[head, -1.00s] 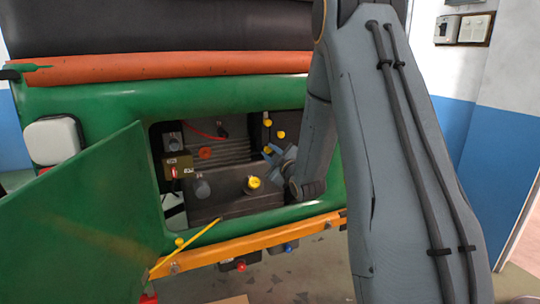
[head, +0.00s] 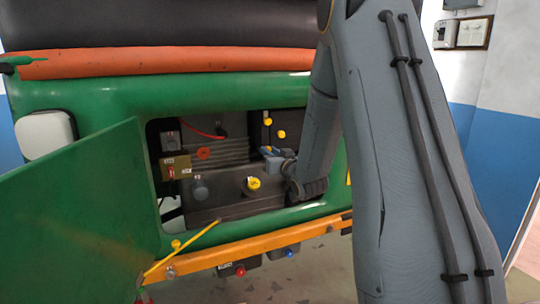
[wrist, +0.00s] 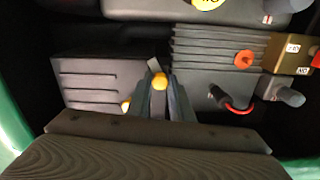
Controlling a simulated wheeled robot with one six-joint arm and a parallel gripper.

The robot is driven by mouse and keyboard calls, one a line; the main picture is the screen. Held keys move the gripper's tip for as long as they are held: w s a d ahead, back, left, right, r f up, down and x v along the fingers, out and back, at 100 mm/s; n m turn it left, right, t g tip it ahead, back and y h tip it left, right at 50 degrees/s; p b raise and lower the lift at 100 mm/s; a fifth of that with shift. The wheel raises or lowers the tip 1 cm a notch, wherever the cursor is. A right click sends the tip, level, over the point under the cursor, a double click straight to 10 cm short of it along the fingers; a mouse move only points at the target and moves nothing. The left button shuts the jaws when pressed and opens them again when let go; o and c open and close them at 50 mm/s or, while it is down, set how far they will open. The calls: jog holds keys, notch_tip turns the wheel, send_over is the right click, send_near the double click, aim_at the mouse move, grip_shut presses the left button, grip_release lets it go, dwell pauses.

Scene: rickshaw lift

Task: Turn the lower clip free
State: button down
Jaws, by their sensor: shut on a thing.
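In the wrist view, the lower clip, a yellow-ended piece (wrist: 160,81), sits between the fingertips of my gripper (wrist: 160,88), at the edge of a dark slotted box (wrist: 95,82). My gripper is shut on it. Another yellow piece (wrist: 126,105) shows just left of the fingers. In the head view, my gripper (head: 267,151) is inside the open bay, on its right side. Two yellow pieces (head: 267,121) (head: 281,134) show above it. My fingers hide most of the lower clip there.
The green door (head: 85,205) stands open on the left. A yellow rod (head: 165,258) slants by the orange bar (head: 245,248). A yellow cap (head: 253,183) is left of my gripper. A red cable (head: 205,130) and an orange knob (head: 204,153) lie deeper in the bay.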

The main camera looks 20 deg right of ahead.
jog(key=m, duration=0.5)
jog(key=shift+m, duration=0.4)
dwell(0.3)
jog(key=c, duration=1.6)
grip_release()
jog(key=shift+o, duration=0.2)
jog(key=shift+s, duration=0.1)
jog(key=s+b, duration=0.2)
jog(key=s, duration=0.5)
jog(key=shift+s, duration=0.3)
